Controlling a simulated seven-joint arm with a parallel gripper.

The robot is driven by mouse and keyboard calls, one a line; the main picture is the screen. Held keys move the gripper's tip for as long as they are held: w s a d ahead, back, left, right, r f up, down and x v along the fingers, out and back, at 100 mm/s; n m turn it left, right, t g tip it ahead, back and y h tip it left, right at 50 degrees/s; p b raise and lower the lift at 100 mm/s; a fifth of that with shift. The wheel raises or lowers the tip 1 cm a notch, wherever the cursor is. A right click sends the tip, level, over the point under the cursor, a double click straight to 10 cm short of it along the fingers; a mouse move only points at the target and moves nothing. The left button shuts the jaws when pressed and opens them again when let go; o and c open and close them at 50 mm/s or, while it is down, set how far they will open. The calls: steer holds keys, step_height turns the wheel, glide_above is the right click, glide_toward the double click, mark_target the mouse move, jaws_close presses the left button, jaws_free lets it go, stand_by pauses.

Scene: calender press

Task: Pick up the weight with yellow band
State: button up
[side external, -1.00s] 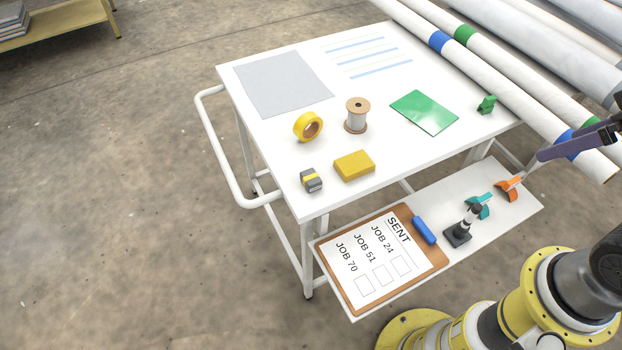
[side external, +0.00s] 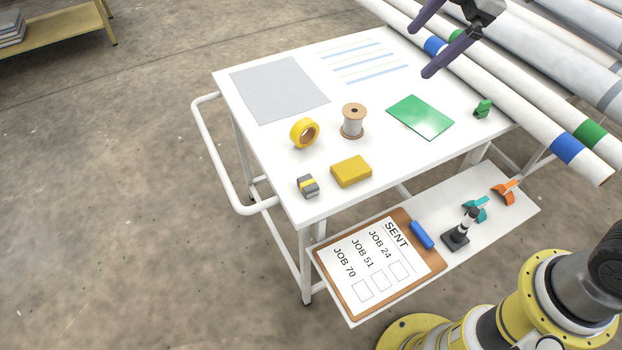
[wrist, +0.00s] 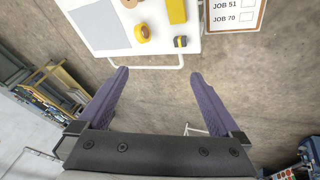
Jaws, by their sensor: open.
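The weight with yellow band (side external: 308,186) is a small grey block with a yellow stripe. It sits near the front left corner of the white cart top (side external: 385,145). It also shows in the wrist view (wrist: 180,41), above and between my fingertips in the picture. My gripper (side external: 422,48) has purple fingers, is open and empty, and is in the air toward the back right of the cart top, well apart from the weight. In the wrist view my gripper (wrist: 160,80) has its fingers spread wide over bare floor.
A yellow block (side external: 351,171), a yellow tape roll (side external: 304,132) and a spool (side external: 353,121) stand near the weight. A green sheet (side external: 420,117) and green clip (side external: 482,109) lie to the right. Long rolls (side external: 520,115) border the back right. A clipboard (side external: 427,277) lies on the lower shelf.

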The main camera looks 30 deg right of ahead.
steer(key=w+a+f+n+g, duration=0.1)
steer(key=w+a+f+n, duration=0.1)
steer(key=w+a+f, duration=0.3)
steer(key=n+g, duration=0.2)
steer(key=g, duration=0.2)
glide_above(309, 182)
steer(key=d, duration=0.2)
steer(key=d+x, duration=0.2)
steer(key=x, duration=0.6)
steer(key=d+f+x, duration=0.1)
steer(key=d+x, duration=0.1)
steer(key=x, duration=0.6)
steer(key=d+x, duration=0.2)
steer(key=x, duration=0.7)
steer(key=shift+s+f, duration=0.1)
steer(key=shift+f, duration=0.2)
steer(key=shift+w+x, duration=0.2)
steer(key=shift+x, duration=1.35)
steer(key=shift+w+x, duration=0.15)
steer(key=shift+x, duration=1.4)
steer(key=shift+a, duration=0.2)
jaws_close()
steer(key=shift+r, duration=0.15)
